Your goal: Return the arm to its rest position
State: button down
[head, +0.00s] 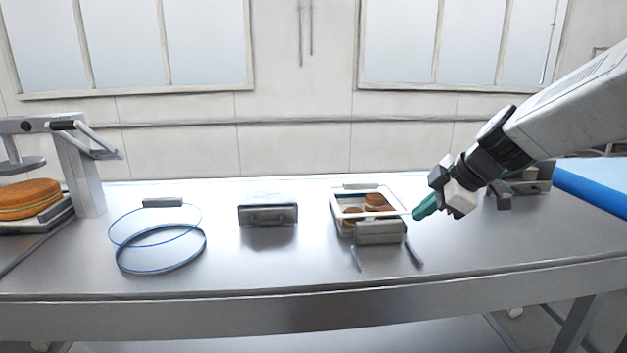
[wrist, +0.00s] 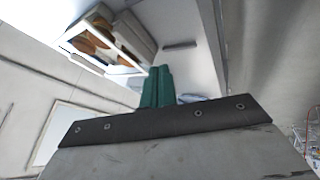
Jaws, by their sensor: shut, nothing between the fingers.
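My gripper (head: 424,208) hangs above the right part of the metal table (head: 300,277), at the end of my arm, which reaches in from the right. Its green fingers are together with nothing between them. They also show in the wrist view (wrist: 158,88). In the head view the fingertips appear close to the right edge of a white-framed tray (head: 338,214) that holds brown round pieces (head: 374,200). I cannot tell the exact gap. The tray also shows in the wrist view (wrist: 128,52), beyond the fingers.
A grey box (head: 267,209) stands mid-table. A press-like stand (head: 82,170) with a brown round (head: 30,198) is at the far left. A blue surface (head: 592,182) is at the far right. The front of the table is largely clear.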

jog(key=s+f+m+g+h, duration=0.1)
jog(key=s+m, duration=0.6)
jog(key=s, duration=0.7)
jog(key=s+f+m+g+h, duration=0.2)
jog(key=s+m, duration=0.6)
jog(key=s, duration=0.6)
jog(key=shift+s+a+g+h, duration=0.25)
jog(key=shift+g+h, duration=0.45)
jog(key=shift+h, duration=0.2)
